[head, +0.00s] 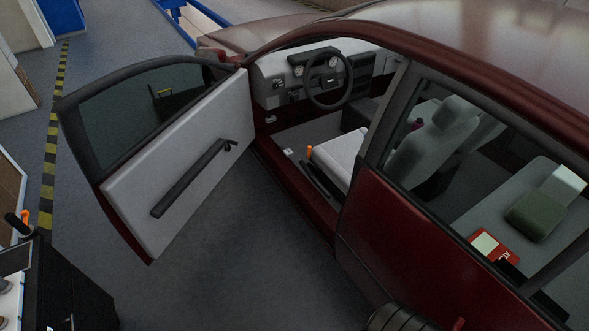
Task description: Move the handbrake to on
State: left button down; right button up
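The dark red car stands with its front door (185,165) wide open to the left. Inside, beside the pale front seat (338,155) and near the door sill, is a small upright orange piece (309,152). A dark, elongated part (318,180) lies just below it. These look like the handbrake, but they are small, and I cannot tell the lever's exact angle or setting. Neither of my grippers can be made out in the head view, and nothing is seen touching the handbrake.
The steering wheel (328,78) and dashboard are ahead of the seat. The floor (255,235) between open door and sill is clear. A dark cart-like unit (70,290) stands at lower left. A red box (492,248) and green item (535,214) lie in the rear.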

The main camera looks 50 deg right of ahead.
aim_at(310, 175)
jog(key=i, duration=1.95)
jog(key=z, duration=2.7)
jog(key=i, duration=0.5)
jog(key=z, duration=0.05)
